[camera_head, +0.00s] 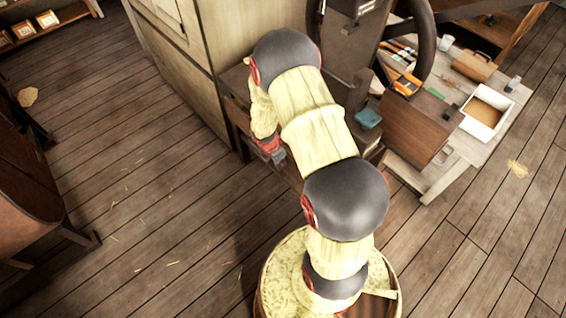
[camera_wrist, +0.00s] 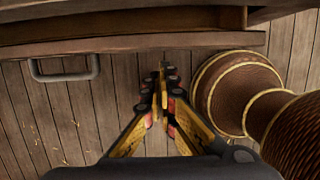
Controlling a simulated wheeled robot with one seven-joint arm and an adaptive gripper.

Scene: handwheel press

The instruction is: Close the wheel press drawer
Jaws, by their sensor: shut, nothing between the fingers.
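The drawer's wooden front (camera_wrist: 130,45) crosses the top of the wrist view, with a grey bar handle (camera_wrist: 65,77) at its left. A strip of wood shows behind its top edge, so it seems to stand out from the press body; how far is unclear. My gripper (camera_wrist: 163,75) is shut and empty, its fingertips pointing toward the drawer front, right of the handle. I cannot tell if they touch it. In the head view my gripper (camera_head: 270,148) is small, low at the left of my arm. The press (camera_head: 345,40) with its dark handwheel (camera_head: 427,45) stands behind my arm, which hides much of it.
A tall wooden cabinet (camera_head: 185,50) stands left of the press. A workbench (camera_head: 455,145) with a tray (camera_head: 487,112) and tools is at the right. A brown piece of furniture (camera_head: 25,185) is at the far left. The plank floor (camera_head: 150,200) between is open, with scattered straw.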

